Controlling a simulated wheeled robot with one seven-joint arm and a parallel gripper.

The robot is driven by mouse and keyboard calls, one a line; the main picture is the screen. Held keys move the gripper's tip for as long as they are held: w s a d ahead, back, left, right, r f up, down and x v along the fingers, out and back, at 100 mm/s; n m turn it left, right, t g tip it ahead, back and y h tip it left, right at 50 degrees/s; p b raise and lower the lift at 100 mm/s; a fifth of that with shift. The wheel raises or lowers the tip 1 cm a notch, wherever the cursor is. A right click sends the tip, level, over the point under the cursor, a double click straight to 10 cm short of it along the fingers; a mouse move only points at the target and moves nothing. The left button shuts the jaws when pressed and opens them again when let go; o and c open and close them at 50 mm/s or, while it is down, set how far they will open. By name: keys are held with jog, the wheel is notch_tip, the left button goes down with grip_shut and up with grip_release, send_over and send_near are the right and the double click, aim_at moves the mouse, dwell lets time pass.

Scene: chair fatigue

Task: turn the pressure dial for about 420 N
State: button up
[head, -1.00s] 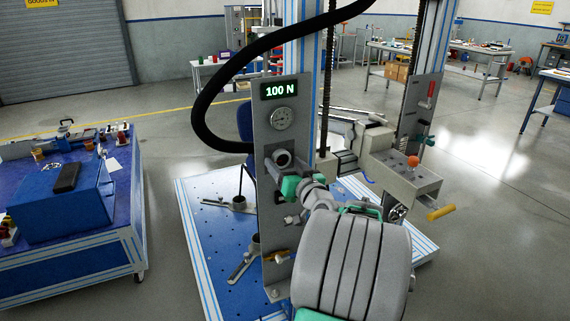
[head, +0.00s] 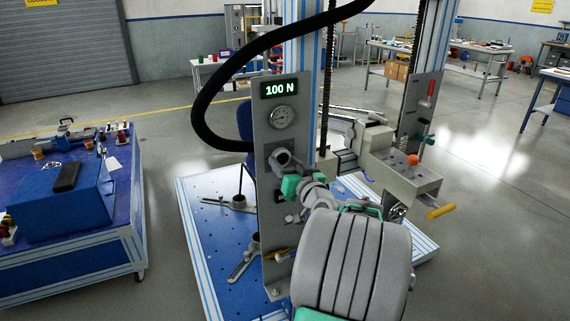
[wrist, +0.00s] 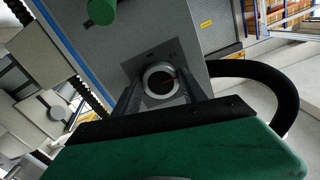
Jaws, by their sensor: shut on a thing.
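The green display (head: 280,89) at the panel top reads 100 N. A round gauge (head: 283,117) sits between display and dial; its needle is too small to read.
A thick black hose (head: 205,105) loops left of the panel and also shows beside the dial in the wrist view (wrist: 285,90). A yellow-handled fitting (head: 280,256) sits low on the panel. A blue bench (head: 120,235) stands at left, with open floor around the rig.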

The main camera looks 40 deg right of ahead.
jog(key=m, duration=0.5)
jog(key=shift+a+r+m+p, duration=0.1)
jog(key=shift+m+p, duration=0.2)
jog(key=shift+p, duration=0.1)
jog(key=m+p, duration=0.1)
jog(key=m, duration=0.2)
jog(key=m+p, duration=0.2)
jog(key=m, duration=0.1)
jog(key=shift+a+r, duration=0.1)
jog(key=shift+r, duration=0.1)
jog(key=m+p, duration=0.2)
jog(key=m, duration=0.2)
jog(key=m+p, duration=0.3)
jog(key=shift+r+m, duration=0.15)
jog(key=shift+m, duration=0.15)
jog(key=shift+m+p, duration=1.8)
jog(key=shift+m, duration=0.5)
jog(key=o, duration=1.4)
